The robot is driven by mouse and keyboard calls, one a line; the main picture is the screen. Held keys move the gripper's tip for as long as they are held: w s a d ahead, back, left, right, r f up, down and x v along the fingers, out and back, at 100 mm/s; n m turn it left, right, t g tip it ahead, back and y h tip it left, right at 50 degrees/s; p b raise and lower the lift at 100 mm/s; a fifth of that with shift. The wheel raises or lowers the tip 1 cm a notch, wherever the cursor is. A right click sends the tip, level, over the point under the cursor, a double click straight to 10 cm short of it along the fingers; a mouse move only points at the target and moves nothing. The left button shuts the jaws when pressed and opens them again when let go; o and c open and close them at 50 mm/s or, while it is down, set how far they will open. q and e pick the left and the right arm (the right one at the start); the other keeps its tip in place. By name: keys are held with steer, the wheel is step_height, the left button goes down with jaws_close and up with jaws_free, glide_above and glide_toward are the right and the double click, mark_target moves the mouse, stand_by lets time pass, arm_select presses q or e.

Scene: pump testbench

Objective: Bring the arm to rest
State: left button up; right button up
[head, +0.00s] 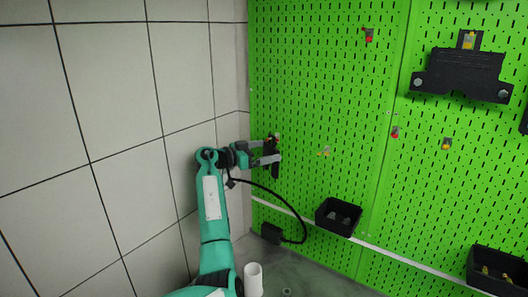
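My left gripper (268,152) is at the end of my teal arm, near the left part of the green pegboard (310,75). Its two fingers are spread apart, one above the other, and look open. A dark upright piece (275,170) shows right at the fingertips, against the board. I cannot tell whether the fingers touch it. My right gripper is not in view.
A black cable (285,200) loops from beside my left forearm down to a black box (272,233) at the board's foot. Black bins (337,217) (497,270) hang low on the board. A black holder (460,74) is at upper right. A tiled wall (100,80) stands left.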

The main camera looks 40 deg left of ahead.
arm_select(q)
steer(key=shift+s+a+f, duration=0.15)
steer(key=shift+s+a, duration=0.05)
steer(key=shift+s, duration=0.1)
steer(key=b+v, duration=0.3)
steer(key=v, duration=0.3)
steer(key=shift+s+r, duration=0.25)
steer(key=shift+s, duration=0.1)
